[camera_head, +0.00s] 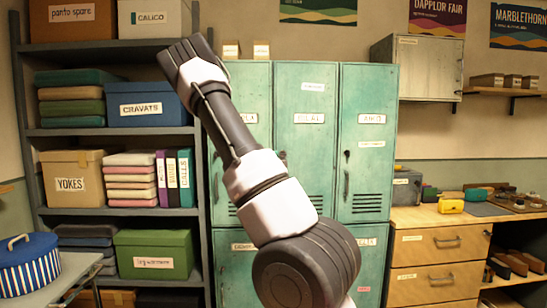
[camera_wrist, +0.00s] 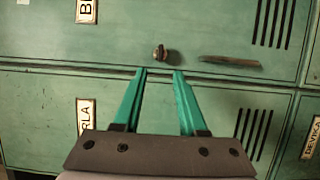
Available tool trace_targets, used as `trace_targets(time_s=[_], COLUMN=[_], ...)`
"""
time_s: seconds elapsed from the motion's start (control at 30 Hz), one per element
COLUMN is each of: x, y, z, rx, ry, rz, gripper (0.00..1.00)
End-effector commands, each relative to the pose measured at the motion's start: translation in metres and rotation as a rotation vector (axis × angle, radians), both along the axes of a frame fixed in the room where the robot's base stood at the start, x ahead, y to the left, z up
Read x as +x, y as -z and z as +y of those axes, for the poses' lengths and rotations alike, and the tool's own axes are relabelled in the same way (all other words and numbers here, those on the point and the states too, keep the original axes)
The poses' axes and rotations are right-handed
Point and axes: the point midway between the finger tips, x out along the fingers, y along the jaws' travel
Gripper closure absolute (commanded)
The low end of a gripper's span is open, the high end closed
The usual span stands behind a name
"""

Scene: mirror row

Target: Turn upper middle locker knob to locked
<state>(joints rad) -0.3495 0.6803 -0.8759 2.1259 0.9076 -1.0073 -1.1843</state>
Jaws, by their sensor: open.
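In the wrist view the lockers appear turned on their side. A small dark brass knob (camera_wrist: 160,53) sits near the lower edge of a green locker door (camera_wrist: 200,25) whose label begins with B. My gripper (camera_wrist: 160,72) is open and empty, its two teal fingers just short of the knob in the picture, with the knob lined up between them. No contact shows. I cannot tell the knob's setting. In the head view the upper middle locker (camera_head: 306,90) is partly covered by my arm, and my gripper is hidden. I cannot tell for sure which column the wrist view's door belongs to.
A long dark handle (camera_wrist: 230,62) is beside the knob. Another door labelled "...RLA" (camera_wrist: 50,120) lies below it in the wrist view. In the head view, a shelf with boxes (camera_head: 120,130) stands left, a wooden drawer unit (camera_head: 435,260) right, and a metal cabinet (camera_head: 418,68) above.

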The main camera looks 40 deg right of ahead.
Motion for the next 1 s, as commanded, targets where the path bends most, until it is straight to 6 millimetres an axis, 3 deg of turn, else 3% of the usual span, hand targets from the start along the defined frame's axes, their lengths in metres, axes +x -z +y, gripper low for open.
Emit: trace_targets(time_s=[0.5,0.7,1.0], x=[0.049,0.06,0.061], y=[0.001,0.0,0.0], z=[-0.07,-0.084,-0.085], rx=[0.003,0.003,0.004], ry=[0.002,0.0,0.0], rz=[-0.002,0.0,-0.001], gripper=[0.59,0.59,0.59])
